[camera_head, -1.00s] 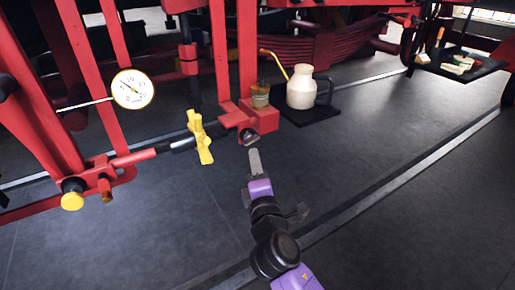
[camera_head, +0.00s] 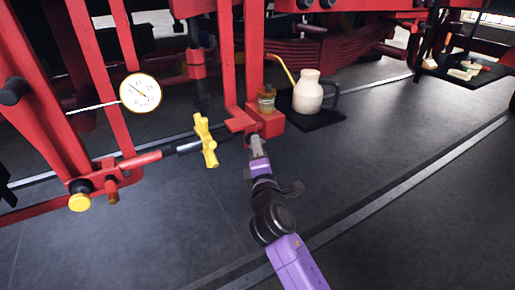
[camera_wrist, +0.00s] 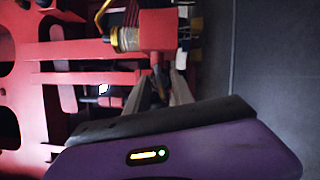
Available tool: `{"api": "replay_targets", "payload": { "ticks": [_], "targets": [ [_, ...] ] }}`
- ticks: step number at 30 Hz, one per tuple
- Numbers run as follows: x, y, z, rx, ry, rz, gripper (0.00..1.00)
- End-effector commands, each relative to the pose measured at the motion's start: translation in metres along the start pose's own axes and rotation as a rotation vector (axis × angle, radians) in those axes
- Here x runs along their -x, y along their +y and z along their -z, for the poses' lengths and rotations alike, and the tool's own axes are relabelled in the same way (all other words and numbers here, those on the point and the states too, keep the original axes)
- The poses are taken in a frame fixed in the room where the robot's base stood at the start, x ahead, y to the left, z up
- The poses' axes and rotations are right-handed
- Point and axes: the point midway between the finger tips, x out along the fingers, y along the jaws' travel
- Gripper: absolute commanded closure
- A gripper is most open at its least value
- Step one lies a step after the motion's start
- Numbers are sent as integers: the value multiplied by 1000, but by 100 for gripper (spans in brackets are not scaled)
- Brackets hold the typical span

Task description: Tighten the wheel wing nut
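A yellow winged piece (camera_head: 206,140) sits on the dark end of a red horizontal rod, left of my gripper and apart from it. A red block (camera_head: 271,123) with a glass cup (camera_head: 266,99) on top stands just beyond my gripper (camera_head: 256,143). In the wrist view, my gripper (camera_wrist: 160,84) is open, its grey fingers apart on either side of a small dark piece (camera_wrist: 157,78) at the red block (camera_wrist: 158,30). I cannot tell whether that dark piece is the wheel wing nut, or whether the fingers touch it.
A cream oil can (camera_head: 308,92) stands on a black mat (camera_head: 324,120) right of the block. A round gauge (camera_head: 140,93) and red frame bars (camera_head: 95,75) are at left. A yellow knob (camera_head: 80,202) is lower left. The grey floor (camera_head: 400,210) is clear at right.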

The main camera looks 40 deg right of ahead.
Motion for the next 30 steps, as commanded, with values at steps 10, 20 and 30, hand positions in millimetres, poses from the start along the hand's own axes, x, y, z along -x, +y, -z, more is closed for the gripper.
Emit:
{"api": "replay_targets", "payload": {
  "ticks": [10, 20, 30],
  "targets": [
    [0, 0, 0, -2, 0, 1, 100],
    [0, 4, 0, -87, 0, 37, 100],
    [0, 8, -1, -345, 0, 146, 100]
  ]
}}
